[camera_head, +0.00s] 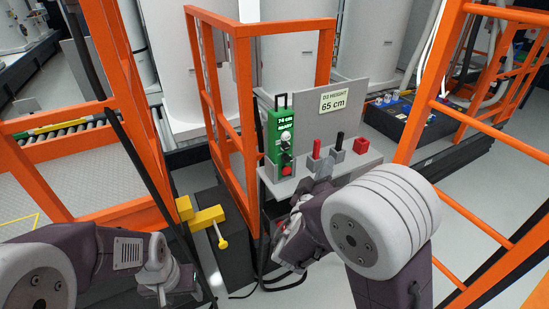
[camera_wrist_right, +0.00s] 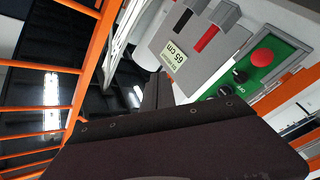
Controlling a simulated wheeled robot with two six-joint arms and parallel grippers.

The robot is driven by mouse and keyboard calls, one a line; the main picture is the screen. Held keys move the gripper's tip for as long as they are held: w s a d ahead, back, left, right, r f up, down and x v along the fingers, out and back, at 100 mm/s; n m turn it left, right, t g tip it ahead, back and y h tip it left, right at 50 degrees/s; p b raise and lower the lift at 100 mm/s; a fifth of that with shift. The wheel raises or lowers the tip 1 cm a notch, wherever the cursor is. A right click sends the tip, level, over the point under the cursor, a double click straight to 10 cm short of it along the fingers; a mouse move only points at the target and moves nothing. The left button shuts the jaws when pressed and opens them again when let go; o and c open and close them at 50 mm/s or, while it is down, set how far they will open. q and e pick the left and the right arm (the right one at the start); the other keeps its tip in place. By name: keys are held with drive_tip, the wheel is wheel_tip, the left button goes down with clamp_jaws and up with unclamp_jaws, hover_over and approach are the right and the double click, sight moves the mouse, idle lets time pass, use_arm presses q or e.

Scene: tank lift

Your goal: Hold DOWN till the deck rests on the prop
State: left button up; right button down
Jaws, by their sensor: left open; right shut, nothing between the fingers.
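The control console (camera_head: 300,185) carries a red lever (camera_head: 316,148), a black lever (camera_head: 339,143) and a green control box (camera_head: 280,140) whose display reads about 74 cm. A sign (camera_head: 333,100) reads "D2 HEIGHT 65 cm". My left gripper (camera_head: 163,290) is open, low at left, partly cut off. I cannot make out the prop with certainty.
Orange rails (camera_head: 240,100) stand left of the console and more orange frame (camera_head: 480,130) at right. A yellow handle (camera_head: 205,217) sits on a dark box below. A grey tread deck (camera_head: 80,175) lies at left.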

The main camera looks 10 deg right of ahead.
sight(286, 147)
use_arm(q)
drive_tip(key=shift+a+f+p, duration=0.1)
drive_tip(key=shift+p, duration=0.25)
use_arm(e)
drive_tip(key=w+a+f+n+y, duration=0.1)
drive_tip(key=w+a+f, duration=0.2)
drive_tip(key=w+a, duration=0.4)
drive_tip(key=shift+w+a+n+t+y, duration=0.15)
drive_tip(key=shift+w+n+t+y, duration=0.2)
drive_tip(key=shift+w, duration=0.4)
idle(1.6)
use_arm(q)
drive_tip(key=shift+f+b, duration=0.6)
use_arm(e)
drive_tip(key=shift+w+a, duration=0.15)
drive_tip(key=shift+w, duration=0.25)
